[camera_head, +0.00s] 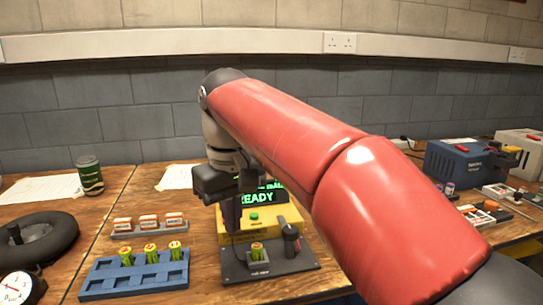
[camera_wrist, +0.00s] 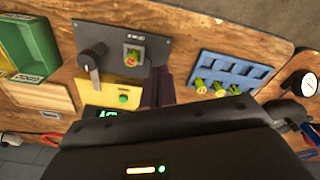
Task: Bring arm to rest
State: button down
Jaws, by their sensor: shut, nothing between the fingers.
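My red arm reaches from the lower right across the head view and bends down at the wrist. My gripper (camera_head: 231,222) points down in front of the yellow charger unit (camera_head: 232,238). In the wrist view its dark fingers (camera_wrist: 158,82) are together and nothing shows between them. The charger's screen (camera_head: 257,197) reads "READY" in green, partly hidden by my gripper and arm. One green cell (camera_head: 257,252) stands in the socket of the charger's dark plate (camera_head: 290,267), beside a black lever (camera_head: 290,238). The wrist view also shows that cell (camera_wrist: 132,58).
A blue tray (camera_head: 105,285) with several green cells in it stands left of the charger. Behind it is a rack (camera_head: 123,233) of orange-and-white items. A green can (camera_head: 89,175), a black ring (camera_head: 62,240) and a gauge (camera_head: 15,287) stand further left. A blue box (camera_head: 460,165) is at right.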

jog(key=s+d+f+m+t, duration=0.1)
jog(key=s+d+f+m, duration=0.15)
jog(key=d, duration=0.45)
jog(key=s+d+f+m+t, duration=0.1)
jog(key=s+d+f+t, duration=0.15)
jog(key=d, duration=0.45)
jog(key=s+d+f+m+t, duration=0.1)
jog(key=s+d+f+m, duration=0.3)
jog(key=s+d+f, duration=0.4)
notch_tip(320, 180, down, 3)
jog(key=shift+s+f, duration=0.15)
jog(key=shift+s, duration=0.55)
jog(key=shift+t, duration=0.25)
